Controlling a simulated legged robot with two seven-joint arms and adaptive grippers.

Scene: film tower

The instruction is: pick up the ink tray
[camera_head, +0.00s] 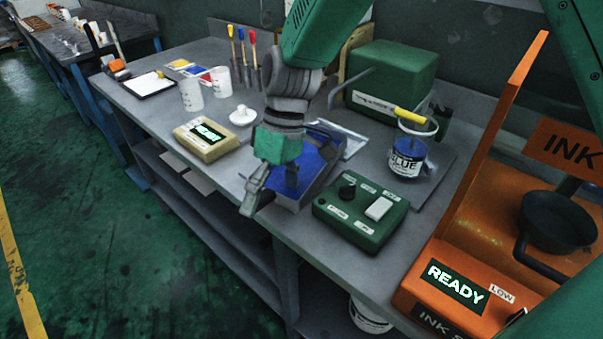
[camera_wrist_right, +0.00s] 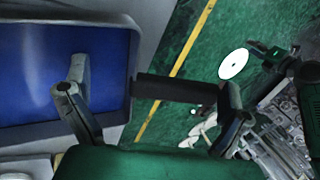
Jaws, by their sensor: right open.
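The ink tray (camera_head: 322,162) is a blue-filled grey tray at the middle of the bench, by its front edge. It also shows large at the left of the right wrist view (camera_wrist_right: 40,75), with a dark handle (camera_wrist_right: 175,87) standing out from its rim. My right gripper (camera_head: 268,190) is open at the tray's front left end and hides part of it. In the wrist view its fingers (camera_wrist_right: 155,92) are spread, one over the blue area and one near the handle's outer end. I cannot tell whether they touch the tray. My left gripper is not in view.
A blue ink jar (camera_head: 407,158) and a green machine (camera_head: 393,75) are behind. An orange ink station (camera_head: 470,255) is at right.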

